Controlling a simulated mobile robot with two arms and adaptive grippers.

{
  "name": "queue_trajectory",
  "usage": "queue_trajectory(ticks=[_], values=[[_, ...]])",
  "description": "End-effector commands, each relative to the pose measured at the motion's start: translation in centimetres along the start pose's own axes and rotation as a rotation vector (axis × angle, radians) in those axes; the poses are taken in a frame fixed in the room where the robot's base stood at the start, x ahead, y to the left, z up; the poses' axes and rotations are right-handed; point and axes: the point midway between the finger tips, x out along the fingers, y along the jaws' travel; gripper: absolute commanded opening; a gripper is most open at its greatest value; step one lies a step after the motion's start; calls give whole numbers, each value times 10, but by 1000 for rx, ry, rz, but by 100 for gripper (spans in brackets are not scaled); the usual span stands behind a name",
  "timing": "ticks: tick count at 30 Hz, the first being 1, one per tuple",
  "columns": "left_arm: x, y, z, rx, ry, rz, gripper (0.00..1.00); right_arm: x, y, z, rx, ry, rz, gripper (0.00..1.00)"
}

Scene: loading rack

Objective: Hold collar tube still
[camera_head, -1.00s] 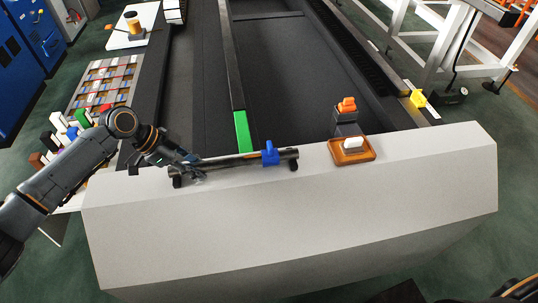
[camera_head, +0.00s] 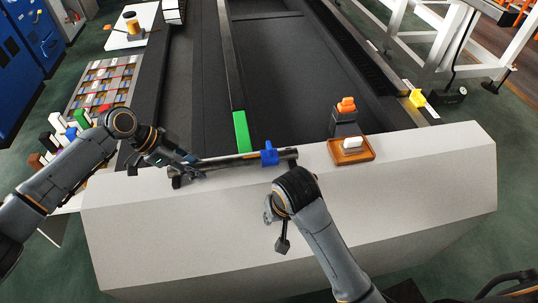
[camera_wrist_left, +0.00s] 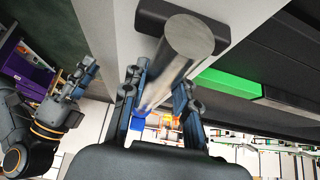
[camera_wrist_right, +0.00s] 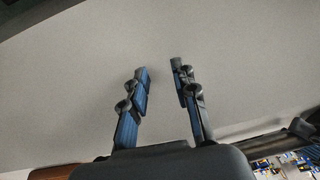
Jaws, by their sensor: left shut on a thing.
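The collar tube (camera_head: 225,161) is a grey metal tube lying roughly level along the back edge of the pale ledge. A blue collar (camera_head: 269,154) sits on it near its right end. My left gripper (camera_head: 187,172) is shut on the tube near its left end. In the left wrist view the tube (camera_wrist_left: 178,58) runs between the two fingers, with its round end towards the camera. My right gripper (camera_wrist_right: 160,82) is open and empty over the pale surface. In the head view my right forearm stands in front of the ledge, and its fingers are partly hidden.
The pale ledge (camera_head: 400,190) is broad and mostly clear. An orange tray (camera_head: 365,154) with a white block stands right of the tube, beside a dark post with an orange top (camera_head: 345,112). A green strip (camera_head: 241,131) lies behind the tube. A parts rack (camera_head: 102,85) is at the left.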

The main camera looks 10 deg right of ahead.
Motion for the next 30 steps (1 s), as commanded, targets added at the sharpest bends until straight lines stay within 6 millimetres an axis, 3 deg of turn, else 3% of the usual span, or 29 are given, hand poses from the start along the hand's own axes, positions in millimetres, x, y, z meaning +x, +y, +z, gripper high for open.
queue_trajectory(ticks=[1,6,9,13,19,30], values=[[0,0,0,0,0,-1,0,-18,-1,-27,-6,77,9,28],[0,0,0,-1,0,-1,0,-74,-1,-92,-14,280,42,28],[0,0,0,-1,0,-1,0,-100,-2,-115,-15,364,55,28],[0,0,0,-1,0,-1,0,-120,-2,-131,-15,427,65,28],[0,0,0,-1,0,0,0,-122,-2,-139,-14,450,70,28],[0,0,0,0,0,0,0,-90,1,-153,-14,446,72,28]])
